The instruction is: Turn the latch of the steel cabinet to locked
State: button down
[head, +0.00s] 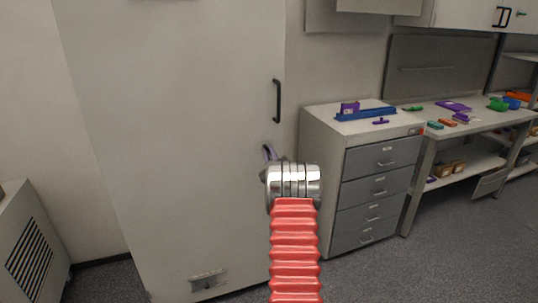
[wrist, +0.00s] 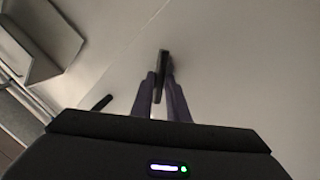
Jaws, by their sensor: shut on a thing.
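The steel cabinet (head: 180,130) is tall and pale, with its door closed, and fills the left half of the head view. Its door also shows in the wrist view (wrist: 240,70). The latch (wrist: 162,62) is a small dark bar on the door, standing between the purple fingers of my gripper (wrist: 161,88). My gripper is shut on the latch, one finger on each side. In the head view my gripper (head: 269,153) is at the door's right side, below the black door handle (head: 277,101). My wrist hides the latch there.
A grey drawer unit (head: 376,192) stands close to the right of the cabinet, with a blue and purple item (head: 362,112) on top. A workbench (head: 455,122) with small coloured parts is farther right. A vented unit (head: 30,250) is at lower left. The carpet in front is clear.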

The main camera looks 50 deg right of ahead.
jog(key=n+t, duration=0.1)
jog(key=n, duration=0.3)
jog(key=n+y, duration=0.1)
jog(key=n, duration=0.3)
jog(key=f+n+t+y, duration=0.1)
jog(key=n, duration=0.3)
jog(key=shift+w+a+t, duration=0.25)
jog(key=shift+t, duration=0.05)
jog(key=shift+n, duration=0.3)
jog(key=c, duration=2)
grip_release()
jog(key=shift+o, duration=1.3)
jog(key=shift+s+d, duration=0.1)
jog(key=shift+d, duration=0.05)
jog(key=shift+s, duration=0.1)
jog(key=v, duration=1.3)
jog(key=shift+s, duration=0.3)
